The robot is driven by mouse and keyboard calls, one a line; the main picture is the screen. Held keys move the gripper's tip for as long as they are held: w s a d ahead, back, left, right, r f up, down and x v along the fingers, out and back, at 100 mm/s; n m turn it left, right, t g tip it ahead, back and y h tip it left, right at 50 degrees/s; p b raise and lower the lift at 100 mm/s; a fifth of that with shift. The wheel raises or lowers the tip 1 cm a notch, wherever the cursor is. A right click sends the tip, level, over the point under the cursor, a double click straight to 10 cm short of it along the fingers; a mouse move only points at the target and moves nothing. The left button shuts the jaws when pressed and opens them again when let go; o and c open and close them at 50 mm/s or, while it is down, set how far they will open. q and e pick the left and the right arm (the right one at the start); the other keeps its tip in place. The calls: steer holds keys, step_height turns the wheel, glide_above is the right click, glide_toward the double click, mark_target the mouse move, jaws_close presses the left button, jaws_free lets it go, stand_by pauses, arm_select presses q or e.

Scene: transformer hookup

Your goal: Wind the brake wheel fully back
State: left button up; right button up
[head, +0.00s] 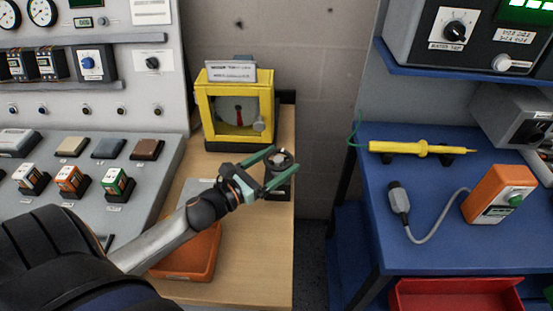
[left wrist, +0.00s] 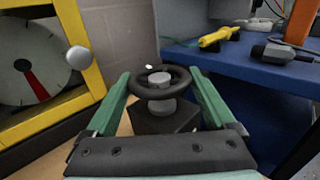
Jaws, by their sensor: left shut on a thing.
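The brake wheel (left wrist: 162,84) is a black ring with a grey hub on a dark block, between my left gripper's green fingers in the left wrist view. In the head view the brake wheel (head: 281,160) sits near the wooden bench's right edge. My left gripper (head: 268,171) is shut on the wheel's rim, one finger on each side. A yellow-framed gauge (head: 238,105) stands behind it, with a round grey dial (left wrist: 28,75) and a red pointer that points down and slightly right in the left wrist view. My right gripper is not in view.
An orange tray (head: 190,255) lies on the bench under my left arm. A sloped grey control panel (head: 90,175) stands at the left. Across a gap at the right, a blue table (head: 400,235) holds a yellow probe (head: 408,147) and an orange box (head: 495,192) with a cable.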

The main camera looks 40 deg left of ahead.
arm_select(q)
steer(key=shift+d+n+y, duration=0.15)
steer(key=shift+n+y, duration=0.55)
steer(key=shift+y, duration=0.4)
steer(key=shift+n+y, duration=0.8)
steer(key=shift+y, duration=0.4)
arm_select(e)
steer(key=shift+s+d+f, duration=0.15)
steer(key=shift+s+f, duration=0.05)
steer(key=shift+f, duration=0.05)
arm_select(q)
steer(key=shift+f, duration=0.1)
steer(key=o, duration=1.1)
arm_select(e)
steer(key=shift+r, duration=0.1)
arm_select(q)
steer(key=shift+s, duration=0.6)
steer(key=shift+s+d+b, duration=0.15)
steer(key=shift+s+b, duration=0.75)
steer(key=shift+s, duration=1.95)
steer(key=shift+s+d+b, duration=0.1)
steer(key=shift+s+b, duration=0.75)
steer(key=shift+s, duration=2)
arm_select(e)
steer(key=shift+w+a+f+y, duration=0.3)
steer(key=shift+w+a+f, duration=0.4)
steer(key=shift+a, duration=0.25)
